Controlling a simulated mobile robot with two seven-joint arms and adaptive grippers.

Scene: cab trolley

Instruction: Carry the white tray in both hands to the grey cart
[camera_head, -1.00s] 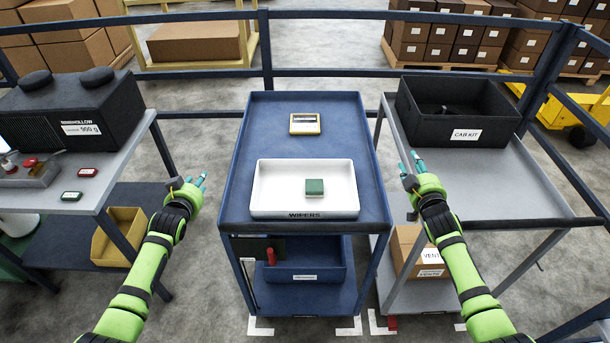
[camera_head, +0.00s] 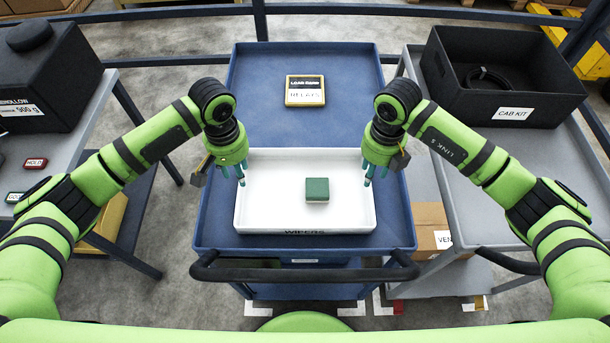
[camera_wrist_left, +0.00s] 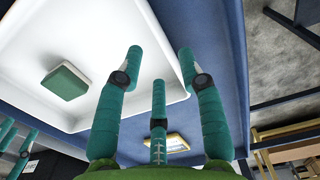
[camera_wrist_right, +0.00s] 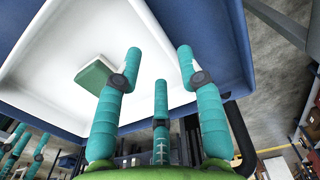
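The white tray (camera_head: 275,192), labelled WIPERS at its front, lies flat on the blue cart (camera_head: 268,90). A green-topped block (camera_head: 317,188) sits in it. My left gripper (camera_head: 233,178) is at the tray's left wall and my right gripper (camera_head: 367,178) at its right wall, both pointing down. In the left wrist view (camera_wrist_left: 165,65) and the right wrist view (camera_wrist_right: 162,65) the fingers are spread, with the tray's rim passing between them. I cannot tell whether they touch it. The grey cart (camera_head: 560,152) stands to the right.
A black CAB KIT bin (camera_head: 512,114) fills the back of the grey cart; its front part is bare. A yellow-framed RELAYS box (camera_head: 305,90) lies behind the tray. A black handle (camera_head: 305,273) crosses the blue cart's near side. A grey table (camera_head: 95,110) stands left.

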